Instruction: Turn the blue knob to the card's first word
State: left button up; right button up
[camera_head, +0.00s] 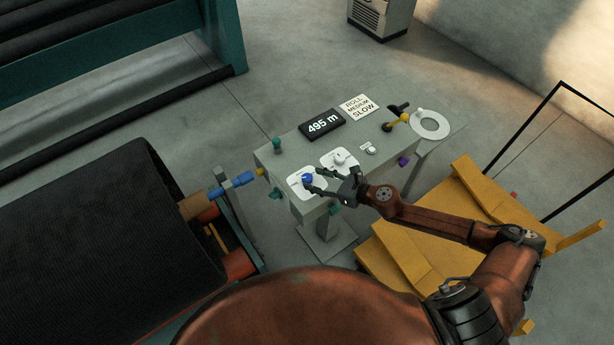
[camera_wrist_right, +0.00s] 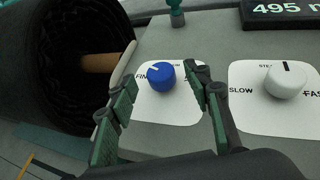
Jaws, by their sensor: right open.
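The blue knob (camera_head: 307,178) sits on a white plate at the panel's near left corner; it also shows in the right wrist view (camera_wrist_right: 161,77). Its white mark points up and left there. A label starting "FIN" shows at its left; the other labels are hidden or unclear. The card (camera_head: 359,107) reads "ROLL:", then "MEDIUM", then "SLOW". My right gripper (camera_head: 313,179) is open, its fingers on either side of the knob in the wrist view, with visible gaps. I cannot tell how high the tips are above the plate. My left gripper is not in view.
A white knob (camera_wrist_right: 287,80) with SLOW and FAST labels is right of the blue one. A display (camera_head: 322,123) reads 495 m. A black netting roll (camera_head: 100,240) lies left.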

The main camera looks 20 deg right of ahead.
aim_at(307, 177)
jog(key=shift+x, duration=2.2)
jog(key=shift+r, duration=0.1)
jog(key=c, duration=1.2)
